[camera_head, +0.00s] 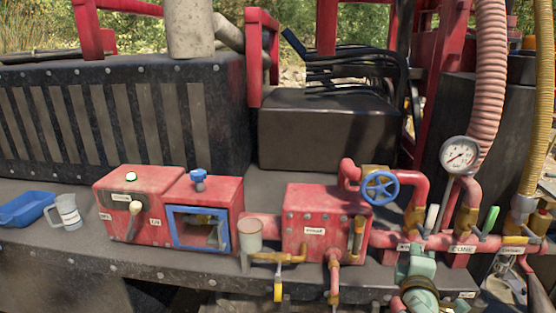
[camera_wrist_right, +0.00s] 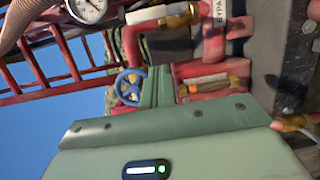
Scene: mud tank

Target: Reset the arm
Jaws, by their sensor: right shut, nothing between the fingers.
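My right gripper (camera_head: 420,252) is pale green and comes in from the bottom edge of the head view, right of centre. It is shut and holds nothing. It is in front of the red pipe (camera_head: 390,240) with small white labels; I cannot tell whether it touches it. In the wrist view the shut green fingers (camera_wrist_right: 158,86) point up past the gripper's wide green body, with the blue wheel valve (camera_wrist_right: 130,87) beside them. The blue wheel valve also shows in the head view (camera_head: 380,188). My left gripper is in neither view.
A pressure gauge (camera_head: 459,155) and ribbed hoses (camera_head: 490,60) stand at the right. Red boxes (camera_head: 314,220) stand along the dark ledge. A grey jug (camera_head: 66,213) and a blue tray (camera_head: 24,210) are at the far left. The ledge's left front part is bare.

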